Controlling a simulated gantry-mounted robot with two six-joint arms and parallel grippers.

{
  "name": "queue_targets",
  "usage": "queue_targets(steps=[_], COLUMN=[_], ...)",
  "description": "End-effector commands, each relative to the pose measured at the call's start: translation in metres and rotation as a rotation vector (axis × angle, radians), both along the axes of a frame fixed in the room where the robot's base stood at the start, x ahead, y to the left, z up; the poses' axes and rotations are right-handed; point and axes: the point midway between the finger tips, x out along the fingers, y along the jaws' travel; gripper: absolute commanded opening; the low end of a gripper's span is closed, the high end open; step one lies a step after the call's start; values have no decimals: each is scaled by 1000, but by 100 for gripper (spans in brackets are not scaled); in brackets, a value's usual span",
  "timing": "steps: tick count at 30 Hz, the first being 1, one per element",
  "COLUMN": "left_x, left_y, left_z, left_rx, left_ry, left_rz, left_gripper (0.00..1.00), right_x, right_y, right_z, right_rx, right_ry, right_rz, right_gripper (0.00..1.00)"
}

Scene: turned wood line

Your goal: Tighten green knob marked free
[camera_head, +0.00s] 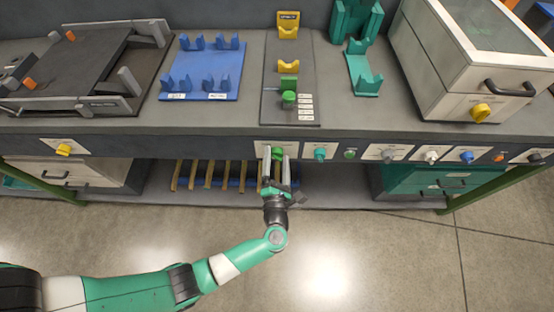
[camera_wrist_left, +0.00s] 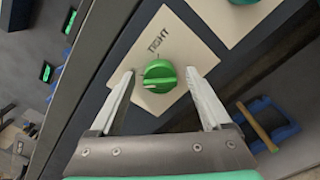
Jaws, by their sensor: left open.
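A round green knob (camera_head: 278,152) with a raised grip bar sits on a pale plate on the bench's front panel. In the left wrist view the knob (camera_wrist_left: 159,77) shows beside the printed word TIGHT; its pale pointer mark faces lower left, away from that word. I cannot read the word "free" anywhere. My left gripper (camera_head: 276,163) is open in front of the panel, its two fingers pointing at the knob. In the left wrist view the fingers (camera_wrist_left: 160,76) stand on either side of the knob with gaps, apparently not touching it. My right gripper is not in view.
A teal knob (camera_head: 319,153) sits close to the right on the same panel, with a green button (camera_head: 350,154) beyond. Above are a grey fixture with a green part (camera_head: 288,98) and a blue rack (camera_head: 205,75). A blue tray with wooden rods (camera_head: 210,175) lies below.

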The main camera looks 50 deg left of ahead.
Motion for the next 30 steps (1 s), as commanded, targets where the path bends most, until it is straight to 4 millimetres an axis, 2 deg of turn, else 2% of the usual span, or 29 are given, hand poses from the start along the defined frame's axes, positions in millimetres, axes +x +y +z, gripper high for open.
queue_targets(steps=[2, 3, 16, 30], left_x=[0, 0, 0, 0], left_y=[0, 0, 0, -1], left_z=[0, 0, 0, 2], left_rx=[0, 0, 0, 63], left_ry=[0, 0, 0, 65], left_rz=[0, 0, 0, 0], left_gripper=[81, 78, 0, 0], right_x=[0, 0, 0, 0], right_y=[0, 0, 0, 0], right_z=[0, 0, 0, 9], right_rx=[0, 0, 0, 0], right_ry=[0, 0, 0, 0], right_rz=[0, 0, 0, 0], right_gripper=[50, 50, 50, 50])
